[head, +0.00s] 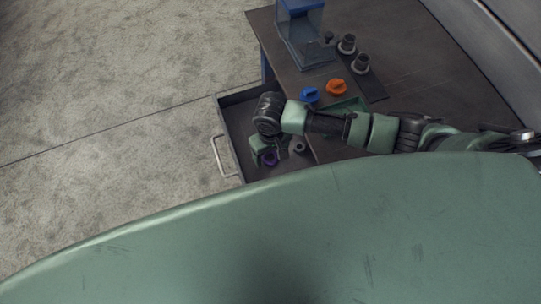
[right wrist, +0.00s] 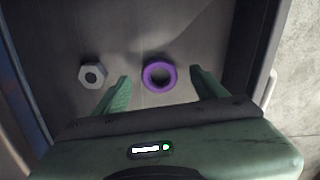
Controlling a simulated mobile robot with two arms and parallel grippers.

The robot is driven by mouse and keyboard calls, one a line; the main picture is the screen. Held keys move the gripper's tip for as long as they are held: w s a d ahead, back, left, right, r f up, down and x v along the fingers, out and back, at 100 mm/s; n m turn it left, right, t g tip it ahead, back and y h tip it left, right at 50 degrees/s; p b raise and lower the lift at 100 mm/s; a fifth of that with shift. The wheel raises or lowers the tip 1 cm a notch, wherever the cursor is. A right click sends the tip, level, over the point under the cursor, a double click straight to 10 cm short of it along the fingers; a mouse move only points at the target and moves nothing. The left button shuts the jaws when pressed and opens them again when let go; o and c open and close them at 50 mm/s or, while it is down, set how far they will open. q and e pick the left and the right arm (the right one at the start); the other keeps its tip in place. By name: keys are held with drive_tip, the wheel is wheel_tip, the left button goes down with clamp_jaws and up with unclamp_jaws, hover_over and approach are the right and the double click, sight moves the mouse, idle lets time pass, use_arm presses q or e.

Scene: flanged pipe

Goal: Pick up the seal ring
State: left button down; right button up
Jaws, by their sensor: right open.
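The purple seal ring (right wrist: 146,75) lies flat on the floor of the open drawer (head: 229,103). In the head view the ring (head: 270,159) shows just beside my right gripper, partly hidden by it. My right gripper (right wrist: 159,80) is open above the drawer, its two green fingers on either side of the ring in the wrist picture. Nothing is held between the fingers; the exact height gap to the ring cannot be told. My left gripper is not in view.
A grey hex nut (right wrist: 92,74) lies in the drawer left of the ring in the wrist view. On the bench (head: 425,75) stand a blue part (head: 310,94), an orange part (head: 337,87), a green tray (head: 349,104), two dark flanged pieces and a blue-framed clear box (head: 303,30).

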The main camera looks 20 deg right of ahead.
sight(271, 158)
drive_tip(key=shift+d+f, duration=0.1)
drive_tip(key=shift+f, duration=0.6)
drive_tip(key=shift+w+f, duration=0.1)
drive_tip(key=shift+f, duration=0.3)
drive_tip(key=c, duration=1.4)
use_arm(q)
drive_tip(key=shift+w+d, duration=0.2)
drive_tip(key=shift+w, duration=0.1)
use_arm(e)
drive_tip(key=shift+r, duration=0.1)
